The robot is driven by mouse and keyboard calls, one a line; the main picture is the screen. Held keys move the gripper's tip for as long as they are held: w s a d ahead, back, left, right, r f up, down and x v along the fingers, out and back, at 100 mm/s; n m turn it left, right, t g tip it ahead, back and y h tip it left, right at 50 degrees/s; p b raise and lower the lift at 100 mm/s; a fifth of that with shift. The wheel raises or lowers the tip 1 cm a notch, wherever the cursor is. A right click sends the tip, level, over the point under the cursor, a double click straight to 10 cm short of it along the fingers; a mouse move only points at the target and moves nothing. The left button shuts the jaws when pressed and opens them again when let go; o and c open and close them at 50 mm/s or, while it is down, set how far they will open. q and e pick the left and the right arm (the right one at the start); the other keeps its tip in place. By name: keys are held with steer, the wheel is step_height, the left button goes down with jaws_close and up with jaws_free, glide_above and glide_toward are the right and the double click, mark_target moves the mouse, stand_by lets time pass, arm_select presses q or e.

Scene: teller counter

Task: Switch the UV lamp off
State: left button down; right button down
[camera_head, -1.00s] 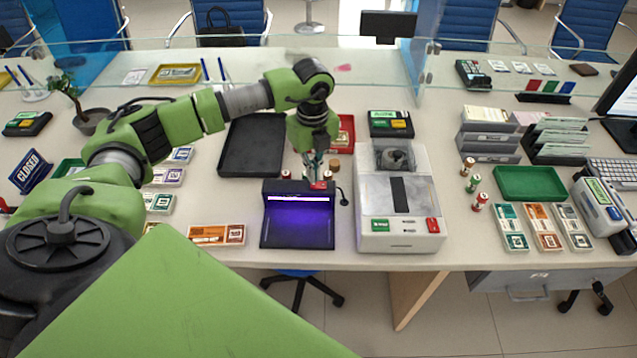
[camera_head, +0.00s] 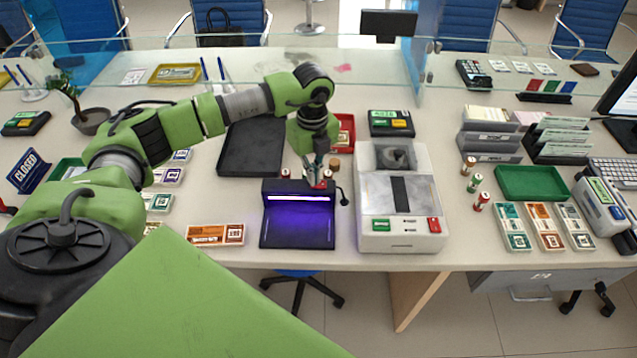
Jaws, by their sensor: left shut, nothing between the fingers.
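The UV lamp (camera_head: 297,229) is a black box with an open front on the counter. Its tube glows white-violet and purple light fills the inside, so it is lit. A small red part shows on the right of its top edge, by the fingertips; it is partly hidden. My left gripper (camera_head: 317,182) points down at that spot from behind the lamp, shut and empty. I cannot tell whether the fingertips touch the lamp. My right gripper is out of view.
A white counting machine (camera_head: 431,183) stands close to the right of the lamp. A black tray (camera_head: 250,152) lies behind it to the left. Bundles of notes (camera_head: 215,234) lie to the left. The counter's front edge is just before the lamp.

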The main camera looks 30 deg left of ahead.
arm_select(q)
steer(key=shift+f, duration=0.35)
steer(key=shift+r, duration=0.1)
steer(key=shift+r+p, duration=2.3)
steer(key=shift+r, duration=1.15)
